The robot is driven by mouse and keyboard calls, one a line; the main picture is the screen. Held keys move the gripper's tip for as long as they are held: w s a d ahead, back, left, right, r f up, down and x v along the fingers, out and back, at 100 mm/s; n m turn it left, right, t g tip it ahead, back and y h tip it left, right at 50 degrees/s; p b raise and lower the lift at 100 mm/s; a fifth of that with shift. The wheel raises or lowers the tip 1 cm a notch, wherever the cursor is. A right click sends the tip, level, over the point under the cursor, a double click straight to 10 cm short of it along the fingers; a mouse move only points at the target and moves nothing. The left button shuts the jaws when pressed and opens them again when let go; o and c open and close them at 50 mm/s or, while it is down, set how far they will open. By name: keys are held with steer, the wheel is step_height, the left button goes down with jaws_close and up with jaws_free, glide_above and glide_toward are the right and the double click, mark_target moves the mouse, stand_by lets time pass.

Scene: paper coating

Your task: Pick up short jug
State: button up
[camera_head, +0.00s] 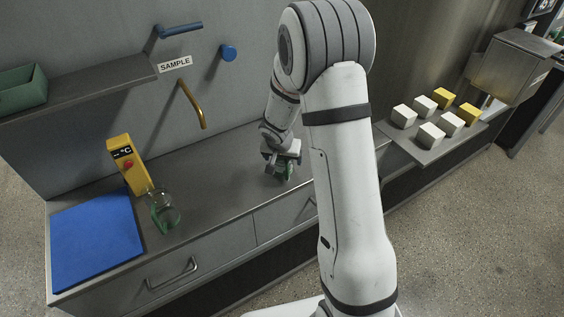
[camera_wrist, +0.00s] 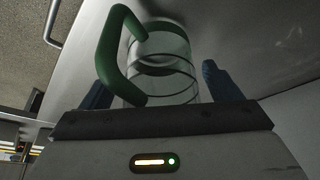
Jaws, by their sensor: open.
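In the wrist view a clear glass jug (camera_wrist: 168,50) with a thick green handle (camera_wrist: 108,45) stands between the two blue fingers of my gripper (camera_wrist: 158,76). The fingers are open, one on each side, and the handle is on the left. I cannot tell whether they touch the glass. In the head view my gripper (camera_head: 283,163) is low over the counter, with a bit of green showing at it; the jug there is mostly hidden. A second glass jug (camera_head: 164,208) with green on it stands further left. I cannot tell from the pictures which jug is shorter.
A yellow device (camera_head: 129,163) stands beside the second jug, next to a blue mat (camera_head: 96,240). A brass spout (camera_head: 192,104) and a shelf (camera_head: 85,88) with a green bin (camera_head: 22,88) are on the wall. White and yellow blocks (camera_head: 430,134) lie on a tray at right.

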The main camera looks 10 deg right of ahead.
steer(key=c, duration=1.2)
steer(key=shift+o, duration=0.2)
